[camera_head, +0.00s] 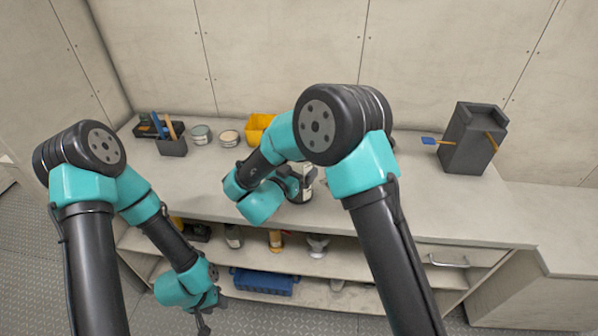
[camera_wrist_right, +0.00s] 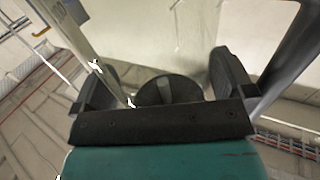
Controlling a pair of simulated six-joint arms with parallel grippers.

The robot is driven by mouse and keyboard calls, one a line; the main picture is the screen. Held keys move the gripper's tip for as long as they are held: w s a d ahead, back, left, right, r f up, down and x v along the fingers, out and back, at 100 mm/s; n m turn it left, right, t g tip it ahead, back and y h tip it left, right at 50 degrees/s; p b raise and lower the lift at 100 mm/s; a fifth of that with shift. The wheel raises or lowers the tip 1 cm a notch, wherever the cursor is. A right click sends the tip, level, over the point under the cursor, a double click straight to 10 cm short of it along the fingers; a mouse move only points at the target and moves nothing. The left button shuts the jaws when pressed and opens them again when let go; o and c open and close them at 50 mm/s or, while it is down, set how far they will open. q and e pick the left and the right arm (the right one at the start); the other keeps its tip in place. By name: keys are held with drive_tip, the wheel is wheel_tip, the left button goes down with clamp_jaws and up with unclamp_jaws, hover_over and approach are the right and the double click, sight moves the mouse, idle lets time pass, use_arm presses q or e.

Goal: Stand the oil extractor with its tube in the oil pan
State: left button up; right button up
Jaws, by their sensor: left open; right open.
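My right gripper (camera_head: 303,180) is open at the middle of the bench top, beside a pale cylindrical container (camera_head: 304,195) that is partly hidden by the gripper. I cannot tell whether this is the oil extractor. In the right wrist view the two fingers (camera_wrist_right: 165,85) stand apart, with a dark round part (camera_wrist_right: 168,91) showing between them; I cannot tell whether they touch it. My left gripper (camera_head: 204,324) is open, low in front of the bench and away from its top. I cannot make out the oil pan or the tube with certainty; my right arm hides part of the bench.
A yellow container (camera_head: 258,127) and two tins (camera_head: 200,134) stand at the back of the bench. A dark tool holder (camera_head: 172,147) is at the left, a dark grey box (camera_head: 470,140) at the right. A blue crate (camera_head: 263,282) and several bottles are on the lower shelves.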

idle(0.3)
drive_tip(key=c, duration=1.1)
drive_tip(key=shift+r, duration=0.75)
drive_tip(key=s+r, duration=0.1)
drive_tip(key=s, duration=0.4)
drive_tip(key=s+r, duration=0.1)
drive_tip(key=s, duration=0.4)
drive_tip(key=s+a+r, duration=0.1)
drive_tip(key=s, duration=0.5)
drive_tip(key=shift+r, duration=0.25)
